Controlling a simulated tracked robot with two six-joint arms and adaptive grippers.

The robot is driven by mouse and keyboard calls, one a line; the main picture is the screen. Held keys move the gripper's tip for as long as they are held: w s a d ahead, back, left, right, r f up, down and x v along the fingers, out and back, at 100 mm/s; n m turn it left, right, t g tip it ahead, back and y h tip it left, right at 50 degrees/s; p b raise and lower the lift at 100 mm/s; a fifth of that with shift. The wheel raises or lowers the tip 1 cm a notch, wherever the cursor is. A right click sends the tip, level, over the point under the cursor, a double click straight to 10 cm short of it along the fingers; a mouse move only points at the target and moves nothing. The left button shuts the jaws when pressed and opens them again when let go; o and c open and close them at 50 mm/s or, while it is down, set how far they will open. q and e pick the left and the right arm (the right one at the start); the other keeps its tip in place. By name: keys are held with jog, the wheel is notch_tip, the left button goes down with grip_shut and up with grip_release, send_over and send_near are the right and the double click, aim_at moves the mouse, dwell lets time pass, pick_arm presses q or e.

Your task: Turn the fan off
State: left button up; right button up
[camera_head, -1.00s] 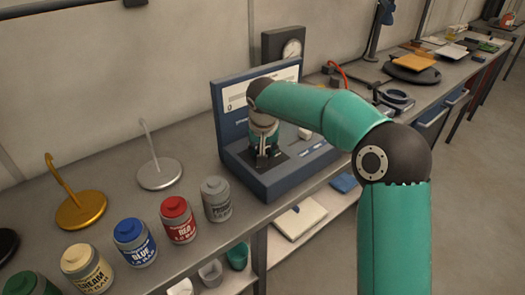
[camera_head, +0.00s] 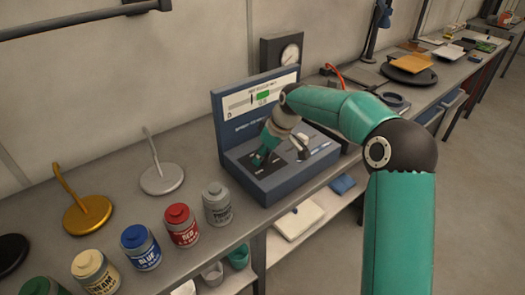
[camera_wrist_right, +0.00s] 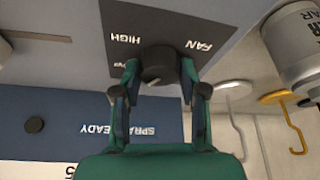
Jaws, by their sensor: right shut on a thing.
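A dark fan knob (camera_wrist_right: 160,66) sits on a black plate (camera_wrist_right: 118,55) marked FAN and HIGH, upside down in the wrist view; a third marking is partly hidden. The plate is on the flat base of a blue control console (camera_head: 265,187) in the head view. My right gripper (camera_head: 260,157) is down at this plate, tilted. In the wrist view my right gripper (camera_wrist_right: 161,80) has its two fingers on either side of the knob, shut on it. The knob's pointer is not clear. My left gripper is not in view.
The console's upright panel shows a scale with a green band (camera_head: 263,96). Paint cans, including a grey one (camera_head: 217,204) and a red one (camera_head: 181,226), stand left of the console. A silver hook stand (camera_head: 162,180) and a gold one (camera_head: 88,215) stand behind them.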

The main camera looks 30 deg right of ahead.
jog(key=n+y+p, duration=0.1)
jog(key=n, duration=0.2)
jog(key=n+g+p, duration=0.1)
jog(key=n, duration=0.1)
jog(key=shift+w+d+r+n+y, duration=0.1)
jog(key=shift+n+y, duration=0.3)
dwell(0.4)
jog(key=o, duration=1.1)
jog(key=shift+g, duration=0.3)
jog(key=shift+o, duration=0.2)
jog(key=v, duration=1.1)
jog(key=shift+d+r, duration=0.15)
jog(key=shift+r, duration=0.15)
